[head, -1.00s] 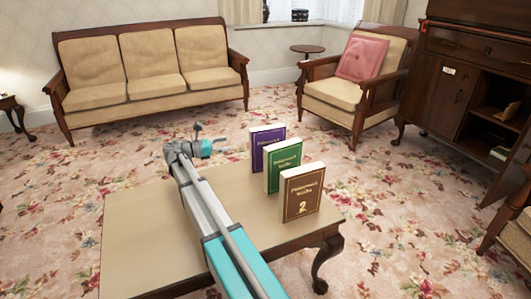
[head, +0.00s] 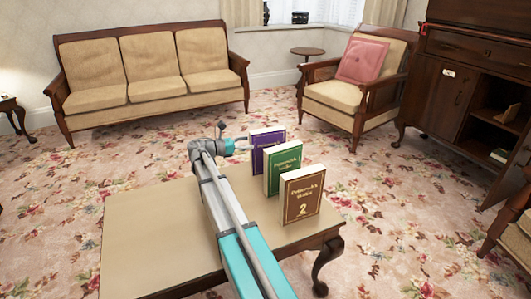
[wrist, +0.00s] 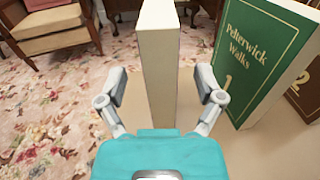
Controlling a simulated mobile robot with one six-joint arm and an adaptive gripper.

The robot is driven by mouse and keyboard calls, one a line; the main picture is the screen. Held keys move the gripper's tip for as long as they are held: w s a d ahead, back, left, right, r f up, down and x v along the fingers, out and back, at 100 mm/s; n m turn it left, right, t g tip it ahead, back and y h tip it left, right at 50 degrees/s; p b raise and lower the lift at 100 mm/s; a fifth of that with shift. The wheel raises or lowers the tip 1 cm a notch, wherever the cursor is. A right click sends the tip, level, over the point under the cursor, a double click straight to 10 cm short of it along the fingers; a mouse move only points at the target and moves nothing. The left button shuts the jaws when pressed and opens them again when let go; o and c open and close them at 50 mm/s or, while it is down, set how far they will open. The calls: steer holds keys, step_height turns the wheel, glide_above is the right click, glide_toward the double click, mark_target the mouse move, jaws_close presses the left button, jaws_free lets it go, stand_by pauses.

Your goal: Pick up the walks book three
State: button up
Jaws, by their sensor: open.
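A purple book (head: 268,152) stands upright at the far edge of the table in the head view. Its lower cover is partly hidden by the green book, and I cannot read its number. In the wrist view the pale page edge of the purple book (wrist: 160,55) stands between my fingers. My gripper (head: 246,144) is open at the left edge of this book, with one finger on each side and gaps showing in the wrist view (wrist: 161,88). A green book (head: 283,170) marked 1 and a brown book (head: 302,196) marked 2 stand nearer on the table.
The wooden table (head: 150,235) is bare on its left side. The green book stands close to my right finger in the wrist view. A sofa (head: 150,75), an armchair (head: 350,85) and a dark cabinet (head: 450,95) stand farther off on the flowered carpet.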

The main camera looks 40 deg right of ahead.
mark_target(261, 139)
steer(key=shift+d, duration=0.2)
steer(key=shift+x, duration=2.6)
jaws_close()
